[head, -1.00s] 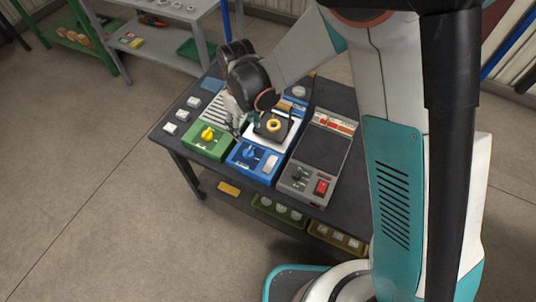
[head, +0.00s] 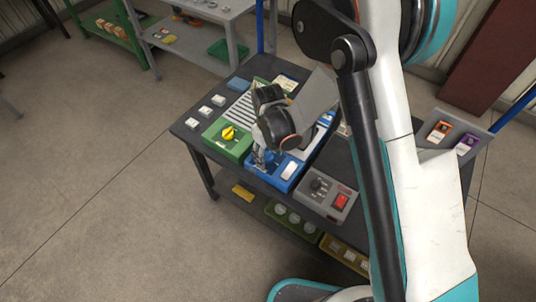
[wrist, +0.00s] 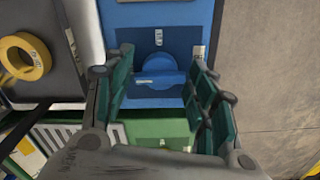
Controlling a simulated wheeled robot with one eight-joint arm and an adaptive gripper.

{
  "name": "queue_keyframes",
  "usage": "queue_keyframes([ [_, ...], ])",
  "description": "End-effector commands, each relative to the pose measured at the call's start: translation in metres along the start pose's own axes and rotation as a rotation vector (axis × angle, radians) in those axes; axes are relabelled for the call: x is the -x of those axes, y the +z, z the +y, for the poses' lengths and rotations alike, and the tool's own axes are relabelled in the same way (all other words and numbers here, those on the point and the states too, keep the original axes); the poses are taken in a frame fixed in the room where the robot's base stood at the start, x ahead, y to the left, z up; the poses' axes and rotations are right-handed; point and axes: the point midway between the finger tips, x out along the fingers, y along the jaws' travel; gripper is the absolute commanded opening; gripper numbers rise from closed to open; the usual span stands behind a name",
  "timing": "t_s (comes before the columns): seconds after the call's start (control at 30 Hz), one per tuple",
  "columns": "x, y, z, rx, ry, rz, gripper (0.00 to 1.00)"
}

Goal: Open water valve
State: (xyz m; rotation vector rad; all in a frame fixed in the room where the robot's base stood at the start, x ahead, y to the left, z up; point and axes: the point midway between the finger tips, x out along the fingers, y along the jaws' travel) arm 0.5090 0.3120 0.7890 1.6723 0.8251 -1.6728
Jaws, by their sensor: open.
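The blue box (head: 289,175) sits near the front of the dark table, between a green box and a grey box. In the wrist view, its round blue valve knob (wrist: 165,72) with a pale bar shows between my fingers. My gripper (head: 259,160) points down over this box and hides the knob in the head view. In the wrist view my gripper (wrist: 160,60) is open, one finger on each side of the knob. I cannot tell whether the fingers touch it.
The green box (head: 239,150) with a yellow knob (head: 228,132) is close on the left. The grey box (head: 325,205) with a red switch (head: 341,201) is on the right. A yellow ring (wrist: 25,57) lies on a dark plate beside my gripper. The lower shelf holds bins.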

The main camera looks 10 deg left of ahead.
Motion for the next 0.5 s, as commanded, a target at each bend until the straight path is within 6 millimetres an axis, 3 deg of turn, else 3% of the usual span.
queue_keyframes([
  [0.33, -0.0036, 0.0002, -0.0001, 0.000, 0.000, 0.000, 0.52],
  [0.5, -0.0034, 0.0001, -0.0001, 0.000, 0.000, 0.000, 0.18],
])
